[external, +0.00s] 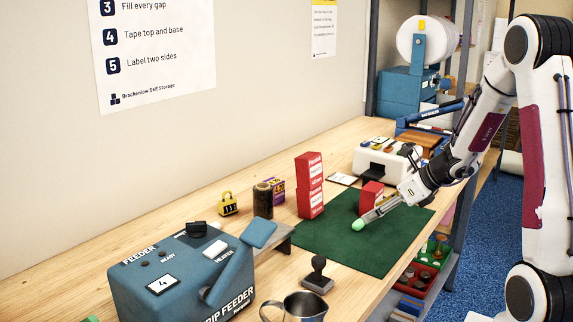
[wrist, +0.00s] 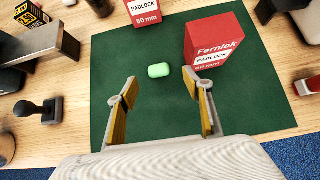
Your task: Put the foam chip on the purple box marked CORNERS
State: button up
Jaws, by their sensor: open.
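The foam chip (wrist: 158,71) is a small pale green pill shape lying on the dark green mat (wrist: 125,110). In the wrist view it lies just beyond my fingertips, between their lines and apart from them. It also shows in the external view (external: 358,225), at the tip of my gripper (external: 372,216). My gripper (wrist: 160,90) is open and empty, low over the mat. A small purple box with yellow print (external: 279,187) stands on the bench behind a dark brown jar (external: 263,198) that partly hides it; I cannot read CORNERS on it.
A red padlock box (wrist: 214,42) stands on the mat right of the chip, close to my right finger. A red box stack (external: 310,186) stands at the mat's far left edge.

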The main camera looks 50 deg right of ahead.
aim_at(360, 221)
jog(key=shift+w+f, duration=0.35)
jog(key=shift+w+f, duration=0.1)
jog(key=shift+w, duration=0.05)
jog(key=shift+x, duration=2.45)
jog(key=shift+a, duration=0.15)
jog(key=c, duration=0.7)
jog(key=shift+c, duration=0.5)
